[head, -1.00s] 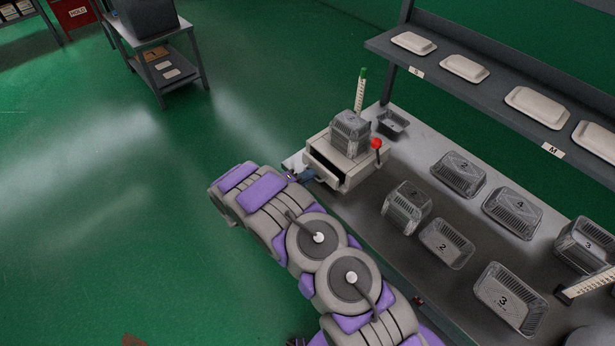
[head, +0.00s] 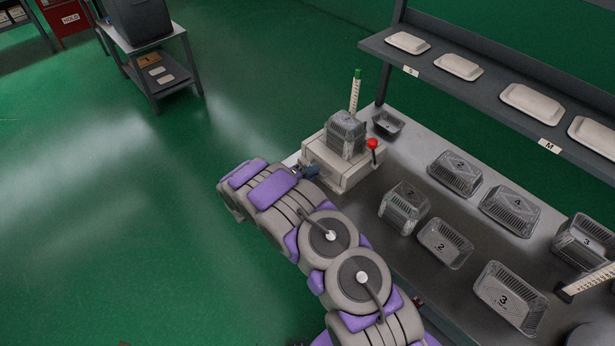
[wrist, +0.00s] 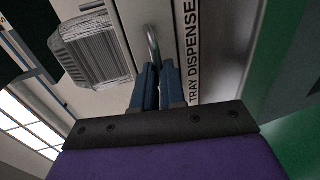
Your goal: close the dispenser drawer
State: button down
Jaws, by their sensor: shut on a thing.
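The dispenser (head: 350,172) is a pale box on the near left corner of the steel bench, with a stack of foil trays (head: 345,133) on top. Its drawer shows no dark opening in the head view and looks flush with the body; a small gap cannot be ruled out. My gripper (head: 311,172) is at the dispenser's left side. In the wrist view the blue fingers (wrist: 158,88) are shut on the metal drawer handle (wrist: 153,45). The handle stands beside lettering reading "TRAY DISPENSE", cut off by the frame edge. The fingers hide the handle's lower end.
A red-knobbed lever (head: 373,145) stands at the dispenser's right. A green-topped gauge (head: 356,92) and a small dark tray (head: 387,122) are behind it. Several numbered foil trays lie on the bench (head: 400,165). A shelf (head: 475,85) with white trays is above.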

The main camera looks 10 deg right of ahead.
jog(key=shift+d+f, duration=0.1)
jog(key=shift+f, duration=0.05)
jog(key=c, duration=1.4)
grip_release()
jog(key=shift+w+d+f, duration=0.1)
jog(key=shift+w+d, duration=0.05)
jog(key=shift+o, duration=1)
jog(key=shift+a+r, duration=0.2)
jog(key=shift+a, duration=0.1)
jog(key=p+v, duration=0.2)
jog(key=v, duration=1.5)
jog(key=shift+d, duration=0.1)
